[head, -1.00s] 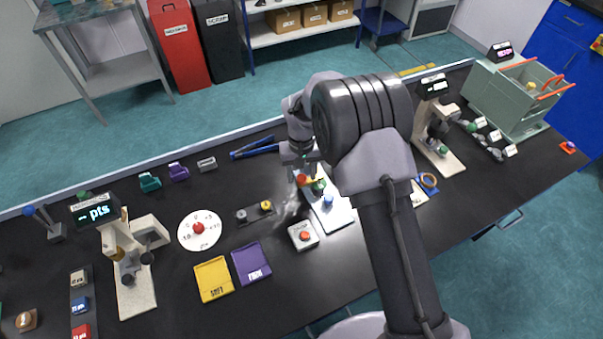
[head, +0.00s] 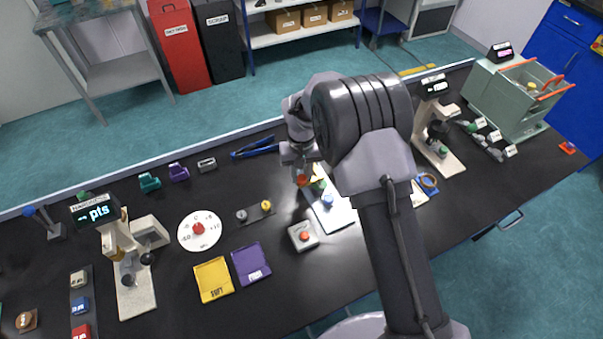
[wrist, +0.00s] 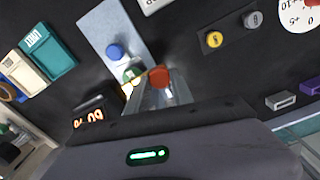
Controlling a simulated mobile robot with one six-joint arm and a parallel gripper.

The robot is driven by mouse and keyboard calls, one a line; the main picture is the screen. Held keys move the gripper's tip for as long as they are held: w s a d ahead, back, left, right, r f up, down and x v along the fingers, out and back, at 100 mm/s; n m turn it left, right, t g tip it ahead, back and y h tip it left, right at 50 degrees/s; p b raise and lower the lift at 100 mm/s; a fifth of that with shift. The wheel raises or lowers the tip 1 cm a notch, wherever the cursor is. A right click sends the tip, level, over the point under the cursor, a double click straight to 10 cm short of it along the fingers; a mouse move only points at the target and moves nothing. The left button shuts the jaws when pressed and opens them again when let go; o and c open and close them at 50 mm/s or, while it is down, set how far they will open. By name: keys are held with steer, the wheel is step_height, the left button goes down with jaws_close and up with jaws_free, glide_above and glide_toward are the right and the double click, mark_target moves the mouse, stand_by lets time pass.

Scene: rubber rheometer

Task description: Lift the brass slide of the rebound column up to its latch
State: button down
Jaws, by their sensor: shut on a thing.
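The rebound column stands on a pale base plate (head: 342,218); the base also shows in the wrist view (wrist: 100,25). My gripper (wrist: 160,84) is shut with a red knob (wrist: 158,75) between its fingertips. The red knob also shows below my gripper in the head view (head: 302,181). A bright brass-yellow part (wrist: 129,90), seemingly the slide, shows beside the left finger; its join to the knob is hard to make out. A green piece (wrist: 132,74) and a blue knob (wrist: 115,51) are beside it. My gripper hides much of the column.
A white box with a red button (head: 303,236) stands left of the base. Yellow (head: 213,280) and purple (head: 251,264) trays lie nearer. Blue pliers (head: 255,147) lie behind. An orange-digit display (wrist: 90,118) is close to my gripper.

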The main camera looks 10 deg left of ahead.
steer(key=shift+r, duration=0.1)
stand_by(0.7)
step_height(320, 180, up, 20)
steer(key=p, duration=1)
steer(key=shift+w+r, duration=0.15)
steer(key=c, duration=1.5)
jaws_free()
steer(key=shift+a, duration=0.1)
steer(key=o, duration=0.4)
